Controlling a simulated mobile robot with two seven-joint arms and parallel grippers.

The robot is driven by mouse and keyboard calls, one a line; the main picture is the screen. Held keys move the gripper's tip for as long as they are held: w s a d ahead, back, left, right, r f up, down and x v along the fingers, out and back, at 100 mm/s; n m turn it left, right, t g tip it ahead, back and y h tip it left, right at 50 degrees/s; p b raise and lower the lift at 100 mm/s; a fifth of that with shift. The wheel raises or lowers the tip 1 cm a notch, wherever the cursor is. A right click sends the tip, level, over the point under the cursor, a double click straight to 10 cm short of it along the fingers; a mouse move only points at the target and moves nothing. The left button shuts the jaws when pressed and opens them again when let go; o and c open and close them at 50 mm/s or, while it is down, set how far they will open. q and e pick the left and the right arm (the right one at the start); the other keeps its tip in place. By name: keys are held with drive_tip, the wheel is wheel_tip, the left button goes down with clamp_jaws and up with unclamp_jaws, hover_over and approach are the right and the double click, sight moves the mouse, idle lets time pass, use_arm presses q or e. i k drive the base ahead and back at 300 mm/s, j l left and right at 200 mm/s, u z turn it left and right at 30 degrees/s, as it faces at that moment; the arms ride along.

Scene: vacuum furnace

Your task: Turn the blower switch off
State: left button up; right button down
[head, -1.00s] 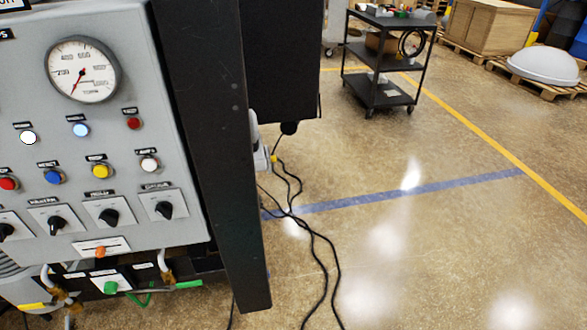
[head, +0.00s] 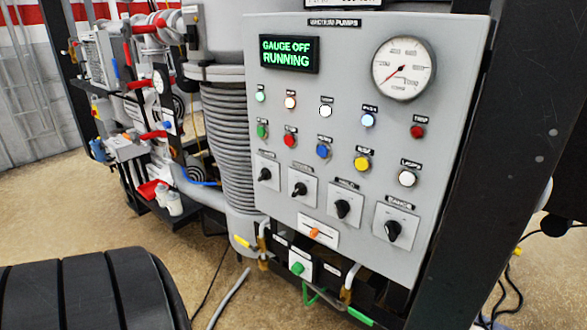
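The grey vacuum pumps panel (head: 365,140) fills the middle and right of the head view. Along its lower part is a slanting row of black rotary switches: a first (head: 264,174), a second (head: 299,188), a third (head: 343,208) and a rightmost one (head: 393,229). The rightmost label seems to read GAUGE. The other labels are too blurred to tell which switch is the blower. The green display (head: 289,54) reads GAUGE OFF RUNNING.
A round dial gauge (head: 403,67) sits at the panel's upper right, above lamps and coloured buttons. A black post (head: 510,150) borders the panel's right edge. Left are a ribbed grey column (head: 226,140) and pipework (head: 150,90). Cables (head: 497,300) lie on the floor at right.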

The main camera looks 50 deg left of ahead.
sight(265, 174)
drive_tip(key=u, duration=1.9)
